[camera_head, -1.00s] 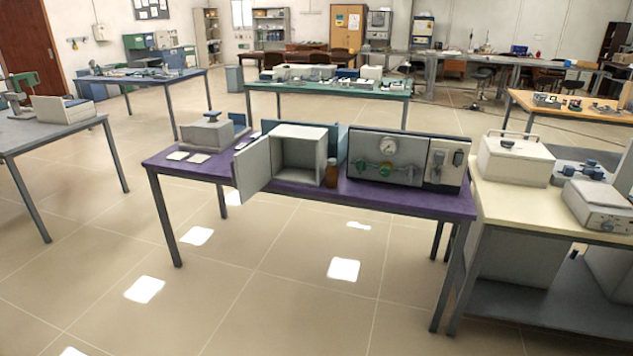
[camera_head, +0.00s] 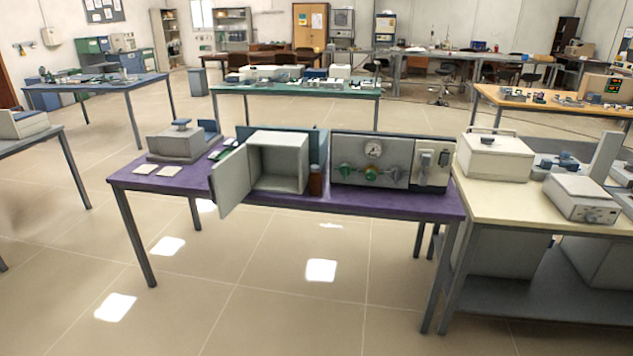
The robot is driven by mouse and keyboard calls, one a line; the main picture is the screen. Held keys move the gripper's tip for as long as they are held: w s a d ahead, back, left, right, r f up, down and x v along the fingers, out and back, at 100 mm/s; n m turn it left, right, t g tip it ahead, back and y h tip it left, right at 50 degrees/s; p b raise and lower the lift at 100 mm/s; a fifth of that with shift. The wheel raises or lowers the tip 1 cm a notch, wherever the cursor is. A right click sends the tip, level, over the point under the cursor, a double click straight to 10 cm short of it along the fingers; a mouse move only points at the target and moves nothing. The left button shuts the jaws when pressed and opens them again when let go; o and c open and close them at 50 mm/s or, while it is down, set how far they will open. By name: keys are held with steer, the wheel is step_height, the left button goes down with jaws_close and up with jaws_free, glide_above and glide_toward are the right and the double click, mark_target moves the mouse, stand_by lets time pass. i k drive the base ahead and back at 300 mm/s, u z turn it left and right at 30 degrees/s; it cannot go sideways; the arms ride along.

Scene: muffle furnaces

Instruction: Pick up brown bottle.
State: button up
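A small brown bottle (camera_head: 316,181) stands upright on the purple-topped table (camera_head: 400,204). It is between the open grey furnace box (camera_head: 277,163) on its left and the control panel (camera_head: 378,162) with a round gauge on its right. The furnace door (camera_head: 231,181) stands open toward the front left. My gripper is not in view.
A cream-topped table (camera_head: 467,172) with a lidded white box (camera_head: 494,158) and a scale-like device (camera_head: 581,197) adjoins on the right. A grey box (camera_head: 175,144) and two white tiles stand on the left of the purple table. The floor (camera_head: 270,310) in front is clear.

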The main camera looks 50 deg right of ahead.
mark_target(315, 178)
steer(key=z, duration=0.15)
steer(key=i, duration=1.05)
steer(key=z, duration=0.05)
